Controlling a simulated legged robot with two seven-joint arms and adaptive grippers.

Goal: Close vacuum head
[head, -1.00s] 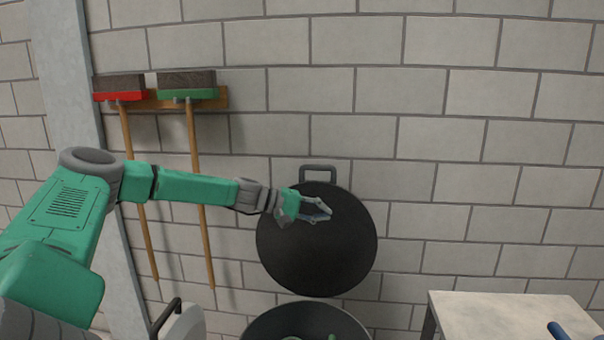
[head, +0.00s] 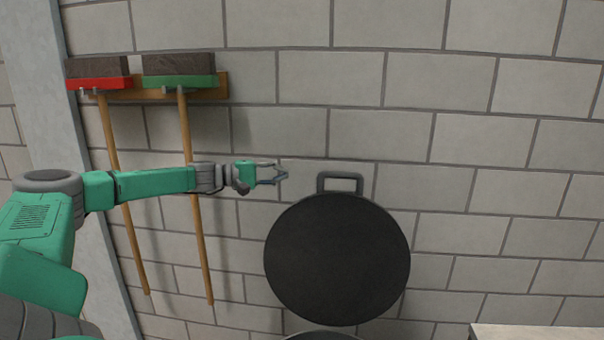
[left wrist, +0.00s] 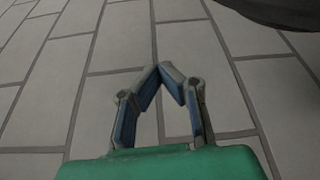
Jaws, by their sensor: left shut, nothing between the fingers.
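The round black vacuum head lid (head: 337,260) stands open and upright against the wall, with a handle (head: 340,182) at its top. Its dark edge also shows at the top right of the left wrist view (left wrist: 275,10). The dark rim of the vacuum body (head: 320,336) just shows at the bottom edge of the head view. My left gripper (head: 286,173) is left of the handle, at about its height in the picture, and apart from the lid. In the left wrist view its fingertips (left wrist: 159,68) meet with nothing between them. My right gripper is not in view.
Two brooms, one red (head: 99,83) and one green (head: 179,82), hang from a wooden rack on the brick wall at the left. A pale table top (head: 535,332) shows at the bottom right. The wall right of the lid is bare.

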